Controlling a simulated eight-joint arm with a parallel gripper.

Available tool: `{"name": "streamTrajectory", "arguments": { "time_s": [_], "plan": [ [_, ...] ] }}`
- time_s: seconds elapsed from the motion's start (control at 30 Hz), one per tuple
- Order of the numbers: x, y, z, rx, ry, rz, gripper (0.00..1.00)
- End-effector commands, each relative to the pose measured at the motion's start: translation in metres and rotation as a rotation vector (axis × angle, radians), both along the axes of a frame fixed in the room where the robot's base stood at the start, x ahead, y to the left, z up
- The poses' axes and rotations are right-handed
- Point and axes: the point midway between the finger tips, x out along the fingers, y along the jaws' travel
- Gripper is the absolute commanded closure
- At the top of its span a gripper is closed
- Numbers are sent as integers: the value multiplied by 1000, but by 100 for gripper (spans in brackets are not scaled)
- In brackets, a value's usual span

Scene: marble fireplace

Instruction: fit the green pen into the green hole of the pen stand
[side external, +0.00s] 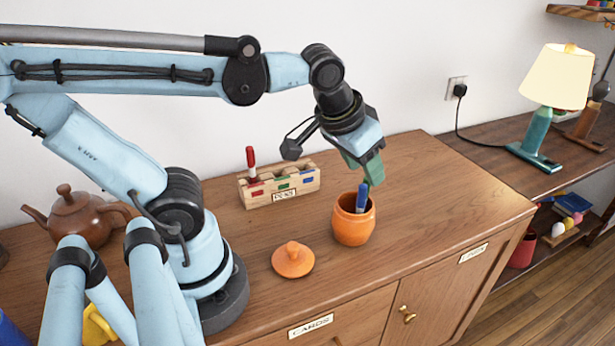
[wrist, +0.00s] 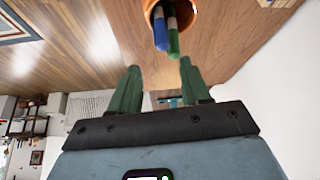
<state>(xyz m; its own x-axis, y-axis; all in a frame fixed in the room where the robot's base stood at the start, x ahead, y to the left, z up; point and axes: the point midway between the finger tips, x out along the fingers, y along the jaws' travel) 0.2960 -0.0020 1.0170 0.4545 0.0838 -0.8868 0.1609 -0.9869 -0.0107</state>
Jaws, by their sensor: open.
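The green pen (wrist: 173,38) leans beside a blue pen (wrist: 160,33) in the orange pot (side external: 354,226), both sticking out over its rim. In the side view I cannot pick the green pen out from my green fingers. My gripper (side external: 367,168) is above the pot, tilted down, with empty jaws. In the wrist view its two fingers are spread apart (wrist: 159,68), with the pen ends just beyond the tips, the green pen near the right finger. The wooden pen stand (side external: 283,196) is behind and left of the pot, with red, green and blue marks. A red pen (side external: 251,163) stands upright at its red end.
An orange lid (side external: 293,260) lies on the cabinet top in front of the stand, left of the pot. A brown teapot (side external: 78,216) is at the left. A lamp (side external: 550,95) stands on the lower surface at right. The cabinet top right of the pot is clear.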

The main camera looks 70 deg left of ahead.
Motion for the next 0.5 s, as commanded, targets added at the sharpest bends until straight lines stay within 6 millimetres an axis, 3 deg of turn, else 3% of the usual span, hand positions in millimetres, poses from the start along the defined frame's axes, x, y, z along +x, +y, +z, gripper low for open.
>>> {"name": "streamTrajectory", "arguments": {
  "time_s": [0.1, 0.23, 0.37, 0.5],
  "plan": [
    [6, -2, 21, 26, 69, 116, 53],
    [8, -1, 34, 51, 102, 209, 53],
    [11, 2, 30, 58, 108, 238, 53],
    [16, 6, 13, 56, 108, 238, 53]
  ]
}}
